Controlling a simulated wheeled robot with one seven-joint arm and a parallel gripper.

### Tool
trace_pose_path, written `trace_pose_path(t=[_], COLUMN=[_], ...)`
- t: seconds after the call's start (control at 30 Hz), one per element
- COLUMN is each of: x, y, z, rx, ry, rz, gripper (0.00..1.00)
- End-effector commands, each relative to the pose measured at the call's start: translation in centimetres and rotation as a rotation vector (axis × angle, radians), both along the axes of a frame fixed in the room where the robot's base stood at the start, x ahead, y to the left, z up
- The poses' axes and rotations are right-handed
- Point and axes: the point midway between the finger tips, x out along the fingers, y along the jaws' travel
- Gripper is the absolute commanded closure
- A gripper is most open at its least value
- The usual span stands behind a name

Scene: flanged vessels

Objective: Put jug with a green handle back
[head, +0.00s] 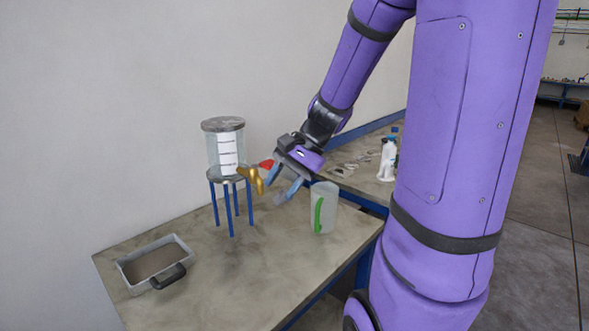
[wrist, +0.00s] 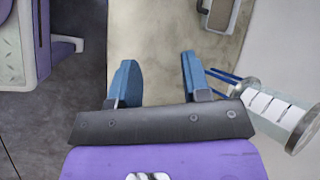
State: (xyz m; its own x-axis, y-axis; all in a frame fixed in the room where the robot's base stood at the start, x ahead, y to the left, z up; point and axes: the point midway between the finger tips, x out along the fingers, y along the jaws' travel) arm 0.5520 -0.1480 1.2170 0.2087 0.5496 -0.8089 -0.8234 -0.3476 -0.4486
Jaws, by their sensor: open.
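The jug (head: 328,205) is a clear grey cylinder with a green handle (head: 318,216). It stands upright on the table near its right edge in the head view, and I cannot make it out in the wrist view. My gripper (head: 281,188) is above the table, just left of the jug's top in the head view, between it and the tap. Its blue fingers are apart with nothing between them in the wrist view (wrist: 160,75).
A clear flanged vessel (head: 225,150) stands on blue legs behind, with a brass tap (head: 251,178) and red lever (head: 266,163) close to my gripper. A grey tray (head: 126,275) with a dark handle lies front left. White bottles (head: 387,160) stand on another bench. The middle tabletop is clear.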

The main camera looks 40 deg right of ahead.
Motion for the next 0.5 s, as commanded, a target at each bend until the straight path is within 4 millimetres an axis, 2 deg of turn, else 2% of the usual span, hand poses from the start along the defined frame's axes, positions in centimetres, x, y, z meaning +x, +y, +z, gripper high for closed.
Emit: trace_pose_path(t=[0.03,0.2,0.5], x=[-0.8,-3.7,-9.0], y=[1.4,4.4,7.3], z=[1.1,3.6,7.5], rx=[-0.063,-0.266,-0.625], ry=[-0.03,-0.124,-0.338], rz=[0.076,0.307,0.662], gripper=[0.56,0.56,0.56])
